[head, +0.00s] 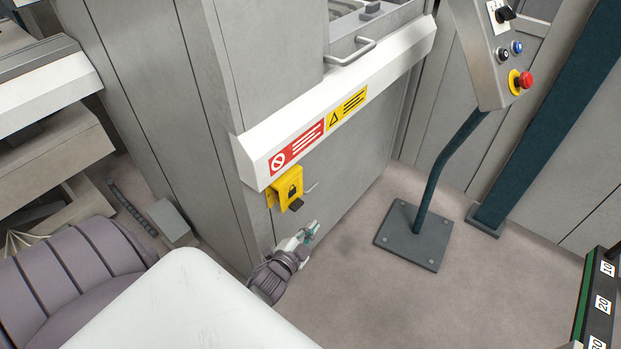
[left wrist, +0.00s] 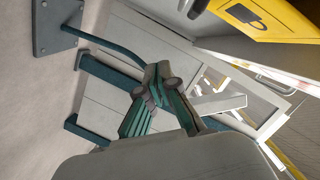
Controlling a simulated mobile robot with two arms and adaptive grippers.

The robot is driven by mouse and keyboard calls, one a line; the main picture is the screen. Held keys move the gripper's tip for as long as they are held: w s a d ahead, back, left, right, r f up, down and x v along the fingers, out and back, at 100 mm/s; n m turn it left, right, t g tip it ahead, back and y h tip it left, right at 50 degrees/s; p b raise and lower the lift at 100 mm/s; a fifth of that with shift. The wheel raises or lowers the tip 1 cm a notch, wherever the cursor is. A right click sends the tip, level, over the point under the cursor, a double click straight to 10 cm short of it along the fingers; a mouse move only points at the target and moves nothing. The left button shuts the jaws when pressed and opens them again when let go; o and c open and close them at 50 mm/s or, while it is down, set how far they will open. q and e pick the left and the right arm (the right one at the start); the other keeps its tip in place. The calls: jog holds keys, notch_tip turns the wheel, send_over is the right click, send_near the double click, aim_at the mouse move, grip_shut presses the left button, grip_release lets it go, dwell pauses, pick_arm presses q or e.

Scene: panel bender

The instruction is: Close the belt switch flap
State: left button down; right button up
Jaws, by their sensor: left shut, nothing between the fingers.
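The yellow belt switch flap (head: 291,184) with a black padlock symbol is on the grey machine panel, under the white ledge. It appears to stand out from the panel; its exact angle is unclear. A dark grey part (head: 296,204) shows at its lower edge. My left gripper (head: 311,230) is shut and empty, below and slightly right of the flap, apart from it. In the left wrist view the closed fingers (left wrist: 158,85) show mid-frame, and the yellow flap (left wrist: 255,17) is at top right, clear of them. My right gripper is not in view.
A white ledge (head: 385,73) with red and yellow warning labels overhangs the flap. A control pedestal stands on a dark base plate (head: 413,235) to the right. Open floor (head: 350,290) lies in front of the panel.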

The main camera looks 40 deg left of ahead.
pick_arm(q)
jog(key=f+v, duration=0.1)
jog(key=v, duration=0.7)
jog(key=shift+s+f, duration=0.15)
jog(key=shift+f, duration=0.2)
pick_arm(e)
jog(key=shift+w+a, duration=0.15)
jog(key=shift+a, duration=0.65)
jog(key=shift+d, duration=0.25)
pick_arm(q)
jog(key=s+d+f+n+g+h+p, duration=0.1)
jog(key=s+d+f+n+g, duration=0.2)
jog(key=f, duration=0.6)
jog(key=s+d+f+g+h+p, duration=0.1)
jog(key=s+d+f+g+p, duration=0.1)
jog(key=s+d+f+g, duration=0.5)
jog(key=s+a+f+n+g+p, duration=0.1)
jog(key=s+f+g, duration=0.1)
jog(key=s+f, duration=0.4)
jog(key=s+a+f+n+g+p, duration=0.1)
jog(key=s+f, duration=0.5)
jog(key=s, duration=0.9)
jog(key=shift+a+f+g, duration=0.2)
jog(key=shift+a+g, duration=0.45)
jog(key=shift+g, duration=0.25)
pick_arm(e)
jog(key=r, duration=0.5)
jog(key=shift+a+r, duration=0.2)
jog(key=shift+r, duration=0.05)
